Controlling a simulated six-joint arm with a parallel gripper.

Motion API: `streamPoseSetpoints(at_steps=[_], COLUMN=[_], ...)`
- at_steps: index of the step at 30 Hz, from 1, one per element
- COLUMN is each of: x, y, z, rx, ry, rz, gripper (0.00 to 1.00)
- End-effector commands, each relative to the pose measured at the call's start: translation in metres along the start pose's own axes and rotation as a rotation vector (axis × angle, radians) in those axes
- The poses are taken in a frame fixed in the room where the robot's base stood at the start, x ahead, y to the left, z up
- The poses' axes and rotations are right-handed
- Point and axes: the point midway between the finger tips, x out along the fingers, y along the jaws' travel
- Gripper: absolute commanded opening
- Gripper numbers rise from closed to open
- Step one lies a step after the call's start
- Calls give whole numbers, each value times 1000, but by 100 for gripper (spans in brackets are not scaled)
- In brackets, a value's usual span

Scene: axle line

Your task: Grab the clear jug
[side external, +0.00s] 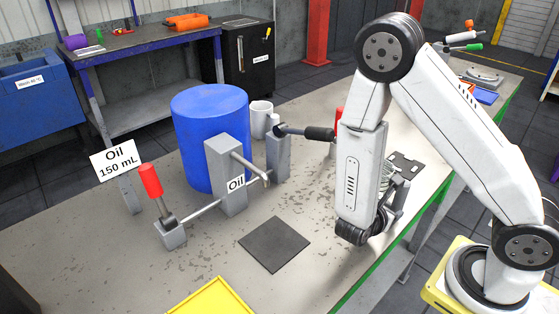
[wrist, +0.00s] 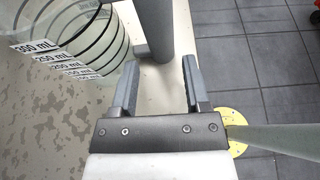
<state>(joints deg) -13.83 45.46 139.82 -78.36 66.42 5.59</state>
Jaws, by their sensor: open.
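The clear jug (wrist: 88,40) shows at the upper left of the wrist view, with stacked dark rings and volume labels such as 300 mL and 250 mL. A grey bar beside it on the right looks like its handle. My gripper (wrist: 160,64) is open, its two fingers pointing toward the bar. The bar's lower part is roughly in line with the gap; I cannot tell whether it is between the fingers.
A yellow tray (side external: 212,300) lies at the front. The bench edge is close by my gripper.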

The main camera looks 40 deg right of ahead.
Motion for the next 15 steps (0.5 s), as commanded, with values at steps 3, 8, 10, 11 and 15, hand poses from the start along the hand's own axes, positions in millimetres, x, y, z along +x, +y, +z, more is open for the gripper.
streamPoseSetpoints(at_steps=[3,8,10,11,15], x=[6,7,8,8,13], y=[0,0,0,0,-1], z=[0,0,0,0,0], rx=[0,0,0,0,-1], ry=[1,1,1,1,1], rz=[-1,-1,-1,-1,-1], gripper=[60,60,60,60,60])
